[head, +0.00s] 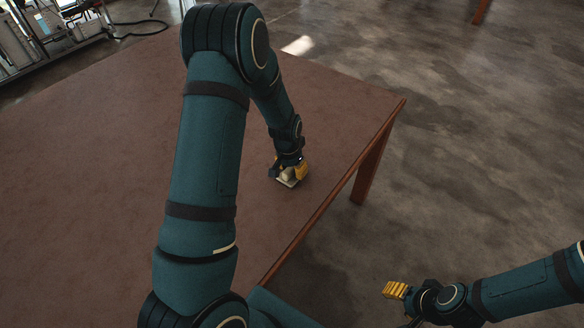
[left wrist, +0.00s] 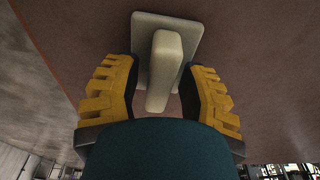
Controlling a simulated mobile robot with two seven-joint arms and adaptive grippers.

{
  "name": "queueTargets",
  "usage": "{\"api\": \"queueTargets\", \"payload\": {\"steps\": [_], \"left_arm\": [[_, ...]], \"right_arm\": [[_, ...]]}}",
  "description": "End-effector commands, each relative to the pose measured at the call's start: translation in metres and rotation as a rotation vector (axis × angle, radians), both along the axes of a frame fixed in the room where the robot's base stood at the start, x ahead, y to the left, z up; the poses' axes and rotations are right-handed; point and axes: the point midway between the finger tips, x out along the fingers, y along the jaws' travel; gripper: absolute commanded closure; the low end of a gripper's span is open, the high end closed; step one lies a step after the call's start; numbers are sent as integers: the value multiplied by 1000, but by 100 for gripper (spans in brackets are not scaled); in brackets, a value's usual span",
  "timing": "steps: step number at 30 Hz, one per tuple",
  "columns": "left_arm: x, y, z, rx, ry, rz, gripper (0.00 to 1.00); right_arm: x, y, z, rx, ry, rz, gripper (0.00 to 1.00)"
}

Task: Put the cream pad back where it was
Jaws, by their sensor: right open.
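The cream pad (head: 287,183) is on the brown table near its right edge, under my left gripper. In the left wrist view the pad (left wrist: 144,25) is a pale square plate with an upright block-shaped grip (left wrist: 167,55). My left gripper (head: 291,172) is at the grip, with one yellow finger on each side of it. In the left wrist view its fingers (left wrist: 161,75) stand apart, with a gap visible on the left and a narrower one on the right. My right gripper (head: 395,290) is open and empty, out over the floor beyond the table's right side.
The brown table top (head: 90,150) is bare around the pad, with free room to the left. Its right edge (head: 335,200) runs close by the pad. A rack with pale panels (head: 45,35) and a dark hose (head: 140,28) are at the far left.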

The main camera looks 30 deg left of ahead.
Motion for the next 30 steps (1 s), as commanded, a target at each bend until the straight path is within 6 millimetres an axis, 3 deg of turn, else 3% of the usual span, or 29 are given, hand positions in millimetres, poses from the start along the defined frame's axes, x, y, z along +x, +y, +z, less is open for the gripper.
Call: {"api": "queueTargets", "payload": {"steps": [10, 24, 30], "left_arm": [[-1, 0, 11, 0, -1, 0, 59], [-14, 1, 101, 0, -3, 0, 59], [-17, 1, 119, 0, 0, -1, 59]], "right_arm": [[-1, 0, 5, 0, 2, 1, 46], [-5, 1, 25, 3, 11, 2, 46], [-5, 1, 29, 3, 14, 3, 46]]}}
